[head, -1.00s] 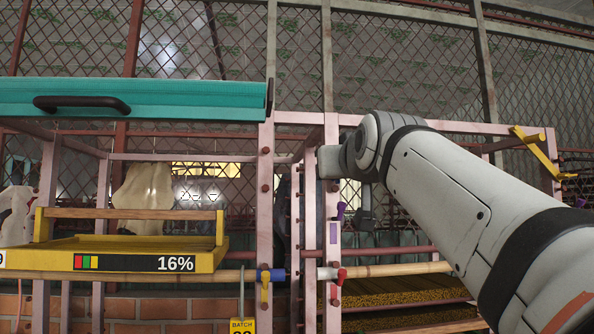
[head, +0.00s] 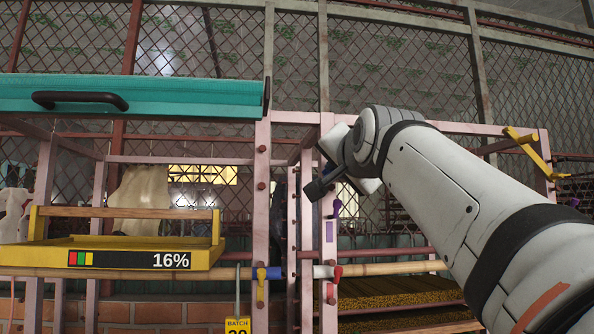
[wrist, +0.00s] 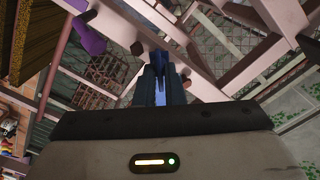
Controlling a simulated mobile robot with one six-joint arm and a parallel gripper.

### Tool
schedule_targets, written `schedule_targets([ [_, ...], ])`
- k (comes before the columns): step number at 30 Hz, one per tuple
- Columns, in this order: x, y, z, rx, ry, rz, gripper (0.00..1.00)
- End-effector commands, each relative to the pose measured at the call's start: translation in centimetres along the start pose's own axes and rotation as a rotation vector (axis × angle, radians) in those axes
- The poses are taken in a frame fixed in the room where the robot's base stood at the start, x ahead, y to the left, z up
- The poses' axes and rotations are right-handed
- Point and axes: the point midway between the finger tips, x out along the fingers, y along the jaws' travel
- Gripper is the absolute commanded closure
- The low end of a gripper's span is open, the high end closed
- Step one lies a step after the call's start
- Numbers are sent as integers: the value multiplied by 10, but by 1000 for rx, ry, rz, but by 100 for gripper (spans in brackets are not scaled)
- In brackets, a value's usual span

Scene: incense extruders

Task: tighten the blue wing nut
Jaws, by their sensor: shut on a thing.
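In the wrist view, my gripper (wrist: 158,72) is shut on the blue wing nut (wrist: 160,95), which shows as a blue strip between the two dark fingers. The fingers hide most of its shape. It sits by the pink frame bars.
A purple wing nut (head: 336,207) is on the same post and also shows in the wrist view (wrist: 88,38). A yellow tray (head: 110,255) reading 16% is at left, below a teal roller cover (head: 150,97).

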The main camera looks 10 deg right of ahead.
Motion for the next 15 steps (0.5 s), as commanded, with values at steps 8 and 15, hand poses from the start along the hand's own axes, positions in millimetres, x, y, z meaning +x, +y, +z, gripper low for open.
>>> schedule_targets([
  [8,1,3,1,261,-1,3,100],
  [15,1,3,1,460,-1,3,100],
])
